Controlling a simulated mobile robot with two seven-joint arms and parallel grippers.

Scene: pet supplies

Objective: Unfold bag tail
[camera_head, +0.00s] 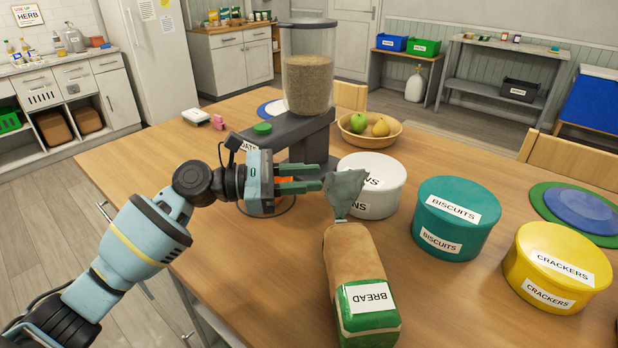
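A bread bag (353,262) lies on the wooden table, with a tan body and a green near end labelled BREAD. Its grey-green tail (345,190) rises from the narrowed far end and fans out at the top. My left gripper (321,178) comes in from the left, level with the tail. Its two green fingers are apart, with a gap between them, and nothing shows in the gap. The fingertips are right beside the tail's left edge; I cannot tell whether they touch it. My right gripper is out of view.
A white tin (382,201) stands just behind the tail. A teal biscuits tin (438,237) and a yellow crackers tin (545,290) stand to the right. A dispenser (308,75) stands behind my gripper, near a fruit bowl (395,139). The table left of the bag is clear.

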